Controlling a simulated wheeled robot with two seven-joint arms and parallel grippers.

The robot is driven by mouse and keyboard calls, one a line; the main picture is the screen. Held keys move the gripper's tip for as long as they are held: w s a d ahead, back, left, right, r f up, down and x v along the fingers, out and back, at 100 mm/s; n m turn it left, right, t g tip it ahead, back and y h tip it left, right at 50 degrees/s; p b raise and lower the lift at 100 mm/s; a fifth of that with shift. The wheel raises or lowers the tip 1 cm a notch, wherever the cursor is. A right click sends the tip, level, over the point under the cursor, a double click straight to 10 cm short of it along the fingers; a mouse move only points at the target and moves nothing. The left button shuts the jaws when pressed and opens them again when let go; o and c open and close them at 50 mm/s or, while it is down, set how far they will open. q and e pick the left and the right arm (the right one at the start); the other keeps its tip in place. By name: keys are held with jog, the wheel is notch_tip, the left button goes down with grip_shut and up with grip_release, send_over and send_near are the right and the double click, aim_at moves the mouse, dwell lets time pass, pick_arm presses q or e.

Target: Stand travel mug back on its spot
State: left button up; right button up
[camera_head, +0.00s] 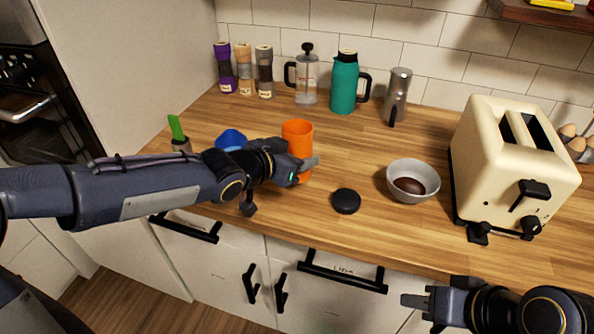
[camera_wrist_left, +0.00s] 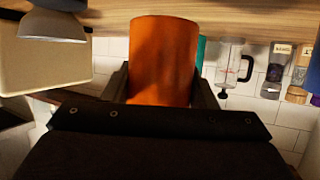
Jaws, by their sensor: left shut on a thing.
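The orange travel mug (camera_head: 298,137) is upright over the wooden counter in the head view, left of the middle. My left gripper (camera_head: 305,170) is shut on its lower part. In the left wrist view, whose picture is upside down, the mug (camera_wrist_left: 163,60) stands between the two fingers. I cannot tell whether its base touches the counter; the gripper hides part of it. A flat black disc (camera_head: 346,201) lies on the counter to the right of the mug. My right gripper (camera_head: 418,308) is at the lower right, in front of the counter, away from the mug; its finger gap is unclear.
A grey bowl (camera_head: 412,183) with a dark thing inside and a cream toaster (camera_head: 492,165) stand to the right. A blue object (camera_head: 231,139) sits behind my left arm.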

pick_arm(q)
jog(key=shift+w+f, duration=0.15)
jog(key=shift+w, duration=0.05)
jog(key=f, duration=0.1)
jog(key=f+b, duration=0.1)
jog(key=f, duration=0.1)
jog(key=shift+w+d+f, duration=0.1)
jog(key=shift+w+f, duration=0.15)
jog(key=shift+w, duration=0.15)
jog(key=shift+f, duration=0.2)
jog(key=shift+f+b, duration=0.15)
jog(key=shift+b, duration=0.15)
jog(key=o, duration=0.7)
jog(key=shift+f, duration=0.1)
jog(key=o, duration=0.4)
jog(key=shift+o, duration=0.2)
